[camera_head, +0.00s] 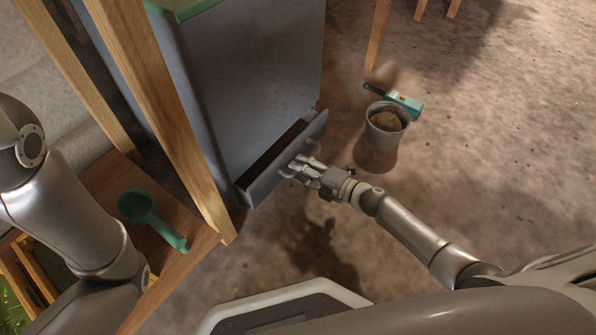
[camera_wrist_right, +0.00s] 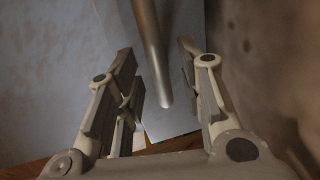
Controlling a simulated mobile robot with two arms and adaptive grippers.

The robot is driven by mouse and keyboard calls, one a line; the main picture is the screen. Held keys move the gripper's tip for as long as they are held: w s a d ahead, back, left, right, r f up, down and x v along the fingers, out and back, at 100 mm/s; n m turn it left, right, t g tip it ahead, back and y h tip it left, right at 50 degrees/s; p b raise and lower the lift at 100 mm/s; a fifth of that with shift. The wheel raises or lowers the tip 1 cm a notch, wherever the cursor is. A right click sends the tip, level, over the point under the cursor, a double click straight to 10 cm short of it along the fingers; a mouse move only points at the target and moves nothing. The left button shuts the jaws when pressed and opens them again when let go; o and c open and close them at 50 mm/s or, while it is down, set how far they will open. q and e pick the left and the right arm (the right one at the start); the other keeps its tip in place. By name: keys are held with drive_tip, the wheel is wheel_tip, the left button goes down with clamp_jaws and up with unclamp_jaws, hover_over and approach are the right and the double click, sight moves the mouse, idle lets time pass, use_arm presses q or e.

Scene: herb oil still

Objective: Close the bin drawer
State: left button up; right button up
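The bin (camera_head: 255,75) is a tall blue-grey box at the upper middle of the head view. Its low drawer (camera_head: 262,187) stands partly out, with a dark gap behind its front panel. My right gripper (camera_head: 290,172) is at the drawer's front. In the right wrist view, the drawer's handle (camera_wrist_right: 151,50), a round grey bar, runs between the fingers of the right gripper (camera_wrist_right: 165,90). The fingers are apart, with space visible on both sides of the bar. My left arm shows at the left, but its gripper is out of view.
A grey pot (camera_head: 386,125) with brown contents stands on the floor right of the bin, beside a teal-handled tool (camera_head: 404,102). A green scoop (camera_head: 140,205) lies on a wooden shelf (camera_head: 105,180) at left. Wooden posts (camera_head: 165,100) stand before the bin.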

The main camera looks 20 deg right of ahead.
drive_tip(key=shift+x, duration=0.85)
drive_tip(key=shift+c, duration=0.4)
clamp_jaws()
